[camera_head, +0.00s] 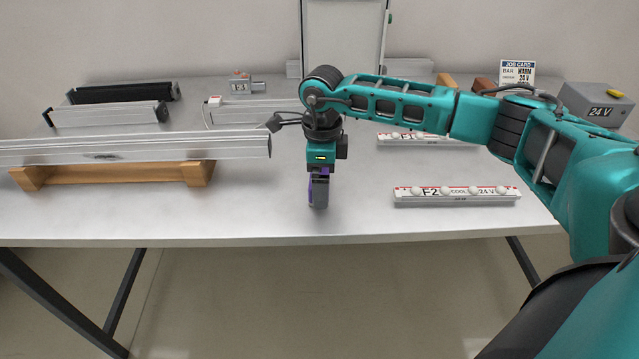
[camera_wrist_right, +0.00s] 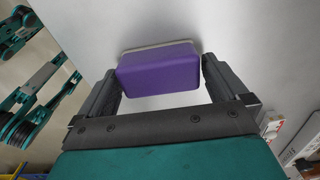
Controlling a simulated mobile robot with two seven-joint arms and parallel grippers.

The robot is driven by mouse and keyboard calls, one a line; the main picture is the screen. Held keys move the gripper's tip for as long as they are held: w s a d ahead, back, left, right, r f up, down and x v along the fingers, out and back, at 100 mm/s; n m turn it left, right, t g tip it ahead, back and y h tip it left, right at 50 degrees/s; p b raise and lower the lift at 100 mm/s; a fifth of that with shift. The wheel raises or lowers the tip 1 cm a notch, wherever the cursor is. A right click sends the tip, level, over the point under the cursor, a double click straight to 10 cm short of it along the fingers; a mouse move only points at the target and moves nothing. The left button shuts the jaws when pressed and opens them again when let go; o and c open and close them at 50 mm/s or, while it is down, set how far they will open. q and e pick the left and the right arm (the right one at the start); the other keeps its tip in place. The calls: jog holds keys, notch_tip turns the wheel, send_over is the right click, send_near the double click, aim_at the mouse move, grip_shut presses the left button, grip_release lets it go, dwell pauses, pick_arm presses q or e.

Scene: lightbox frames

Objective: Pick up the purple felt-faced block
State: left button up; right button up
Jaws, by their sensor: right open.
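The purple felt-faced block (camera_wrist_right: 160,74) lies between the two fingers of my right gripper (camera_wrist_right: 162,82) in the right wrist view. The fingers are open, with a narrow gap on each side of the block. A thin pale edge shows along the block's far side. In the head view my right gripper (camera_head: 318,192) points straight down at the table, and only slivers of purple (camera_head: 312,186) show at its fingers. Most of the block is hidden there by the gripper. My left gripper is not in the head view.
The white table (camera_head: 270,215) is clear around the gripper. An aluminium profile (camera_head: 140,149) on a wooden stand (camera_head: 115,173) is to the left. LED bars labelled "F2" (camera_head: 457,196) and another behind (camera_head: 430,141) are to the right. A grey 24 V box (camera_head: 597,104) stands at the right.

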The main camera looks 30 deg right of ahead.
jog(key=c, duration=0.8)
jog(key=shift+r, duration=0.15)
notch_tip(320, 180, up, 20)
jog(key=shift+f, duration=0.1)
